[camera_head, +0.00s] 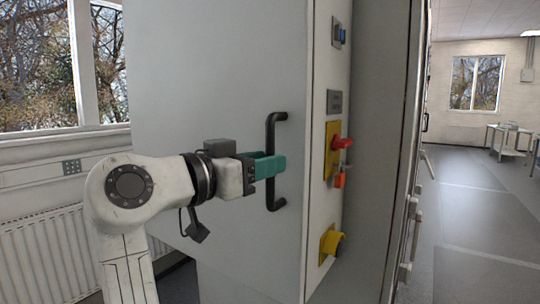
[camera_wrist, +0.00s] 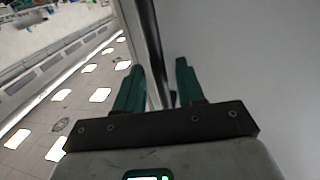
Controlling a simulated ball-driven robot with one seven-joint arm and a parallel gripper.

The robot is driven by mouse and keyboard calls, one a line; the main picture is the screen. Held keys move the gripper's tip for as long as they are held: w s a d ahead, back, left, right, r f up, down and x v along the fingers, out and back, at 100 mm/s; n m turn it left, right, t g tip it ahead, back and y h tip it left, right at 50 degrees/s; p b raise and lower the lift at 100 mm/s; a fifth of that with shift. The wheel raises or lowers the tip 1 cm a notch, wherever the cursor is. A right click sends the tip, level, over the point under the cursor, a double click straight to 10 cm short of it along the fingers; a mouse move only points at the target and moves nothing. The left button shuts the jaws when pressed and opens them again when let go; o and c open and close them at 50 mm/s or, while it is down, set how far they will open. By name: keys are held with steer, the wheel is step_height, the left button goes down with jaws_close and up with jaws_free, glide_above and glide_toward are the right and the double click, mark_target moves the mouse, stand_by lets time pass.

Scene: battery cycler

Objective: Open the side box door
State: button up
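The side box door (camera_head: 222,75) is a large, flat grey panel, and it looks shut. Its dark vertical handle (camera_head: 277,130) is a bar near the panel's right edge. My gripper (camera_head: 277,168) has teal fingers and reaches the middle of the handle from the left. In the wrist view my gripper (camera_wrist: 157,80) has its fingers spread apart. The dark handle (camera_wrist: 150,35) runs down into the gap between them. I cannot tell whether either finger touches it. The fingers hide part of the handle in the head view.
A radiator (camera_head: 45,235) and windows stand at the left. Open floor (camera_head: 480,215) lies at the right.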

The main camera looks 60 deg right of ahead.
steer(key=shift+s+d, duration=0.15)
steer(key=shift+d, duration=0.9)
jaws_close()
